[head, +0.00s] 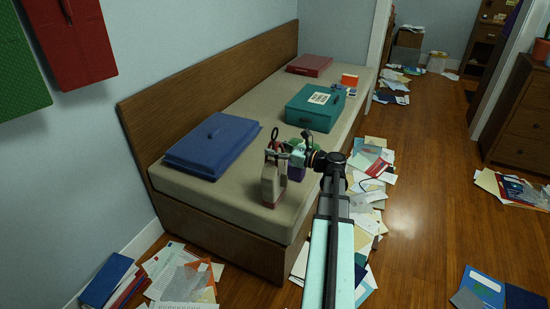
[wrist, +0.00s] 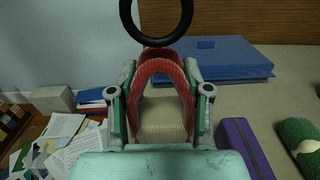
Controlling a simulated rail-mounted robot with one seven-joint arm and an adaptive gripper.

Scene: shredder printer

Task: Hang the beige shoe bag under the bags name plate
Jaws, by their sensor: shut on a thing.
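The beige shoe bag (head: 272,182), with dark red trim, is upright at the near end of the bed, in front of my gripper (head: 284,153). Whether its base touches the mattress is unclear. In the wrist view my gripper (wrist: 160,103) has a finger on each side of the bag's red ribbed edge (wrist: 160,65) and is shut on it. The beige side (wrist: 162,118) shows between the fingers. A black ring (wrist: 122,10) stands above the bag's top. I see no bags name plate in either view.
The bed (head: 190,193) also holds a blue case (head: 213,145), a teal case (head: 315,107) and a red case (head: 309,65). A purple item (wrist: 243,145) is close to my gripper. Papers (head: 375,160) litter the floor. Green (head: 18,65) and red (head: 75,40) panels hang at left.

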